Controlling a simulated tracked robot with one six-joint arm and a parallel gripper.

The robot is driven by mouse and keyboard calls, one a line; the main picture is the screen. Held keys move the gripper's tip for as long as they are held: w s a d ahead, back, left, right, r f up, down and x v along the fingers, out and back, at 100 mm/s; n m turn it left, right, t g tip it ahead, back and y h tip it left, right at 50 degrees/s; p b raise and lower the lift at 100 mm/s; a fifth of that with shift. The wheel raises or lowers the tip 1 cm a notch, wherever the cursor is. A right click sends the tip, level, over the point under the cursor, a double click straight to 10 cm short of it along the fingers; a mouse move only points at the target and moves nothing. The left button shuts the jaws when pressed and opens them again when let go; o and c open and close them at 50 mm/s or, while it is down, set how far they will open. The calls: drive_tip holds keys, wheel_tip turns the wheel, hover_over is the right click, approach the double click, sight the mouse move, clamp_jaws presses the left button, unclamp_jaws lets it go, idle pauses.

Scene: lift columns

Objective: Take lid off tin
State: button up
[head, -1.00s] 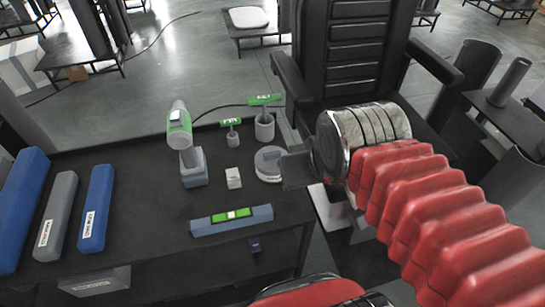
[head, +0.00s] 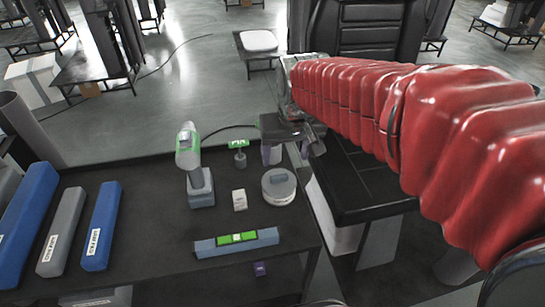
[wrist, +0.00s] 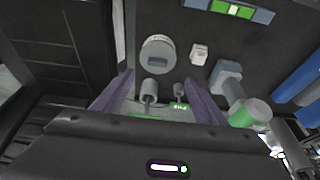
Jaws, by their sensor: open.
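A round grey tin (head: 279,190) stands upright near the right edge of the dark table. Its flat lid (head: 271,181) is on it, with a small darker raised block on top. In the wrist view the tin (wrist: 158,57) is above and beyond the fingertips, apart from them. My gripper (head: 285,155) is open and empty, over the table's far right part, just behind the tin in the head view. In the wrist view my gripper (wrist: 159,77) has its two fingers spread wide, with a grey cylinder (wrist: 149,90) showing between them.
A green-tagged small post (head: 240,160), a white block (head: 240,200) and a grey-green upright tool (head: 195,170) stand left of the tin. A blue bar with a green level (head: 237,242) lies in front. Long blue and grey boxes (head: 101,225) lie at left.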

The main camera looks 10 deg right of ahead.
drive_tip(key=w, duration=0.1)
drive_tip(key=w+f, duration=0.1)
drive_tip(key=w, duration=0.1)
drive_tip(key=shift+f, duration=0.2)
drive_tip(key=shift+f, duration=0.15)
hover_over(279, 176)
drive_tip(key=s, duration=0.2)
drive_tip(key=f, duration=0.8)
drive_tip(key=shift+w+a, duration=0.15)
drive_tip(key=shift+a, duration=0.05)
drive_tip(key=shift+f, duration=0.1)
drive_tip(key=shift+d+x, duration=0.15)
drive_tip(key=shift+x, duration=1.1)
drive_tip(key=shift+d+x, duration=0.1)
drive_tip(key=shift+x, duration=1.15)
